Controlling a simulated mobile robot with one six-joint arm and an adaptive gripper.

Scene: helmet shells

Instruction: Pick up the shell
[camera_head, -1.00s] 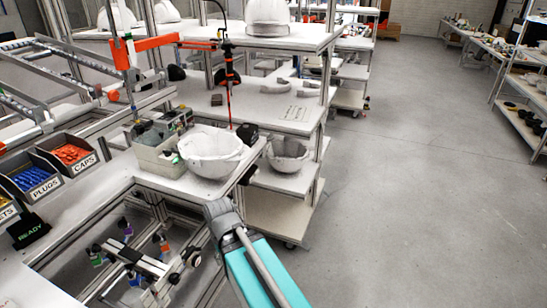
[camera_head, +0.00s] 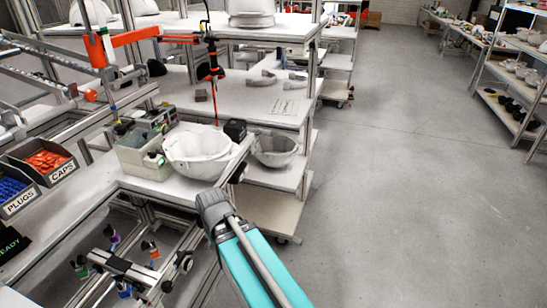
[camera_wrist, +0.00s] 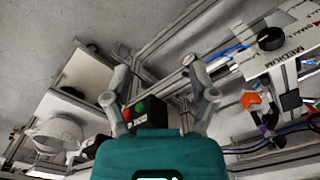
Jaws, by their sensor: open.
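A white, upturned helmet shell (camera_head: 197,155) sits open side up at the front end of the left workbench. A second shell (camera_head: 275,151) sits open side up on the lower shelf just right of it. A white shell (camera_wrist: 60,132) shows at the left of the wrist view; I cannot tell which one it is. My gripper (camera_wrist: 162,95) is open with its two fingers spread, and no shell is between them. In the head view my arm rises from the bottom, its end nearer the camera than both shells; the fingertips are not clear there.
Part bins (camera_head: 40,165) are at the far left. A red-and-black hanging tool (camera_head: 212,65) is behind the shell. A metal frame with clamps (camera_head: 135,270) is below. The floor (camera_head: 400,200) at right is clear.

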